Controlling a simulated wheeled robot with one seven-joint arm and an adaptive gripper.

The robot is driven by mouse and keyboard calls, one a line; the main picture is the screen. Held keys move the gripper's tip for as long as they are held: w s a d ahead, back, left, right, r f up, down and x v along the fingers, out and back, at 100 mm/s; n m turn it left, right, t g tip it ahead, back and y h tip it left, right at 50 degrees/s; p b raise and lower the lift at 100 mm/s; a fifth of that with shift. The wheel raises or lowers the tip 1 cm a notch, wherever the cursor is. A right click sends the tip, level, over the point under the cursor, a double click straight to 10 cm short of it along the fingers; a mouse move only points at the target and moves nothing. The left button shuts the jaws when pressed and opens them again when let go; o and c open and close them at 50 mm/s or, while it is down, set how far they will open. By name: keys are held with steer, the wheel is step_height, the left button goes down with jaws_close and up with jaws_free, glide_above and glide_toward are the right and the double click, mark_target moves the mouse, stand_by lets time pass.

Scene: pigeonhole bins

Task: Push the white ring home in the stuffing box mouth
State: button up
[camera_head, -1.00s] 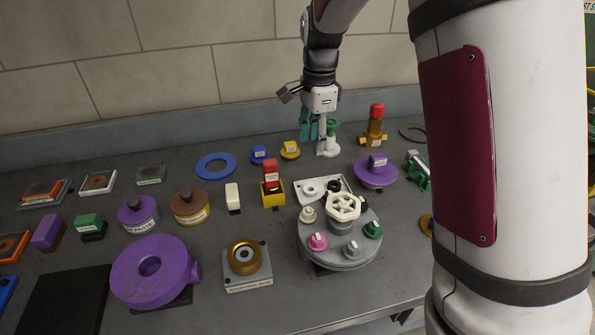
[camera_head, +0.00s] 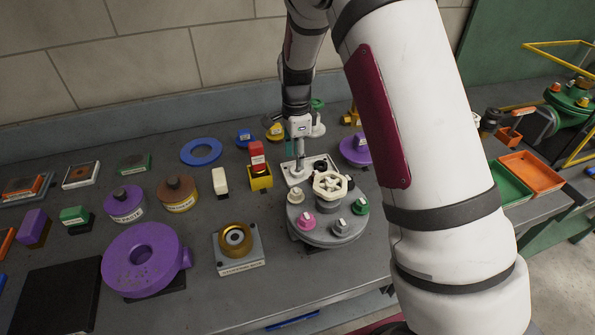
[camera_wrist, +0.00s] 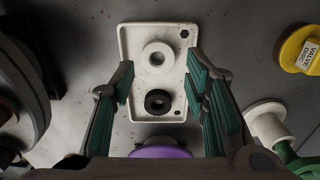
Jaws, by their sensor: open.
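The white ring (camera_wrist: 157,57) lies flat in a shallow white tray (camera_wrist: 128,38), next to a black ring (camera_wrist: 157,102), in the wrist view. My gripper (camera_wrist: 160,82) is open and empty above the tray, its teal pads on either side of it. In the head view my gripper (camera_head: 297,150) points down over the tray (camera_head: 288,180) and partly hides it. The stuffing box (camera_head: 240,258) is a labelled grey block with a brass collar (camera_head: 236,238) around a dark-centred mouth, front left of my gripper. It stands apart from the tray.
A round grey fixture (camera_head: 325,228) with coloured knobs and a cream handwheel (camera_head: 330,185) stands just in front of the tray. A yellow holder (camera_head: 260,181) with a red-topped piece is left of the tray. A purple ring-shaped body (camera_head: 145,262) lies at front left.

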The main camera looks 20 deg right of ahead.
step_height(320, 180, down, 4)
steer(key=shift+s+d, duration=0.1)
steer(key=c, duration=0.7)
